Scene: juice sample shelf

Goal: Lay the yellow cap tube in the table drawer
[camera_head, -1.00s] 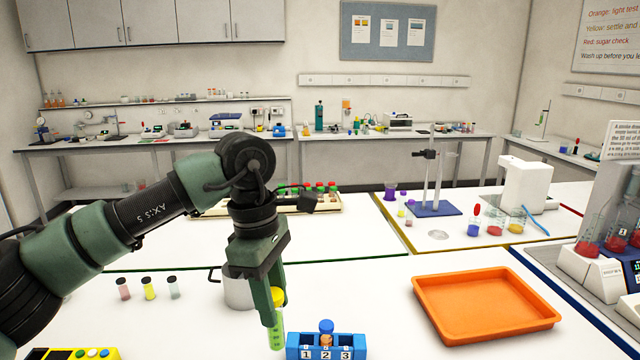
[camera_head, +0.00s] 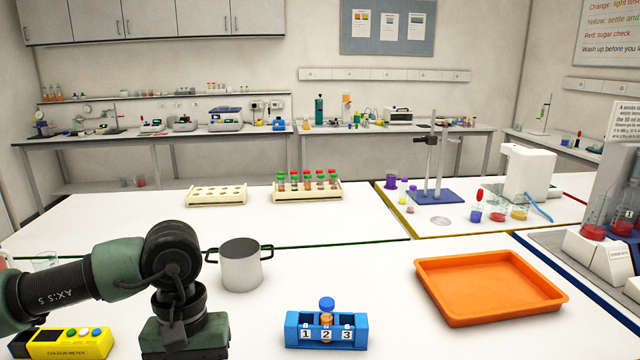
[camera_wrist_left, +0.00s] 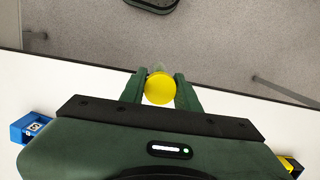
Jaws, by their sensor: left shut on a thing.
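My left gripper (camera_wrist_left: 159,84) is shut on the yellow cap tube (camera_wrist_left: 160,90). The wrist view looks down on its round yellow cap between the two fingers; most of the tube body is hidden under the cap. The cap shows at the white table's (camera_wrist_left: 80,95) front edge, with floor beyond. In the head view, my left wrist is at the bottom left, and its fingers and the tube are out of frame. I cannot make out the table drawer in either view. My right gripper is not in view.
A blue numbered rack (camera_head: 326,330) holds a blue-capped tube. An orange tray (camera_head: 487,287) lies to its right. A metal pot (camera_head: 240,266) stands behind my left wrist. A yellow colour meter (camera_head: 75,343) is at the front left. Grey floor (camera_wrist_left: 215,45) shows past the table edge.

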